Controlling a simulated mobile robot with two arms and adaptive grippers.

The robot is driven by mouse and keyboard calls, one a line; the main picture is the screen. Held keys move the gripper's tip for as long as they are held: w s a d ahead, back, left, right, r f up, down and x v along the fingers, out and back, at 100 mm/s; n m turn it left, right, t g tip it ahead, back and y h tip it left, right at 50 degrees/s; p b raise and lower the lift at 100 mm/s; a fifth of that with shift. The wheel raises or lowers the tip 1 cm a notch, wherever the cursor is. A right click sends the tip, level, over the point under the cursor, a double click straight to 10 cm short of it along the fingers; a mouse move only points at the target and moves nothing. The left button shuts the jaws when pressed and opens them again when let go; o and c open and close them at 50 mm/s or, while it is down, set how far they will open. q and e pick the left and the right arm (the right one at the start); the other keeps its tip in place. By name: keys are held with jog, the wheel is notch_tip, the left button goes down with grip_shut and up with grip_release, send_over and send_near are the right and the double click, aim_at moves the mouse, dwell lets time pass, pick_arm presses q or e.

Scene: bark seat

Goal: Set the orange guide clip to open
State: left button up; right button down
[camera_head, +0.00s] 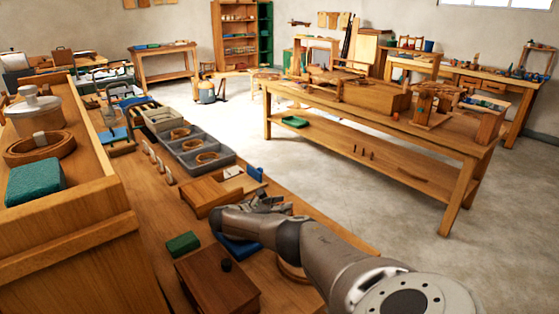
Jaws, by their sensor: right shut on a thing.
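My right arm comes in from the lower right, and its gripper (264,203) is low over the long wooden bench (150,200). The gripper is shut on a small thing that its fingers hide. I cannot make out the orange guide clip; no orange part shows clearly at the fingertips. A wooden box (205,193) lies just left of the gripper, and a blue piece (255,173) stands just beyond it. A flat blue thing (238,246) lies partly under my right wrist. My left gripper is not in view.
A brown box with a dark knob (216,281) and a green block (183,243) lie nearer on the bench. A grey tray (224,157) with round brown coils stands beyond. A raised wooden shelf (80,240) borders the left.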

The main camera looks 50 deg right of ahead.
jog(key=shift+a+f, duration=0.15)
dwell(0.4)
jog(key=c, duration=1.1)
grip_release()
jog(key=v, duration=1.2)
jog(key=shift+f, duration=0.15)
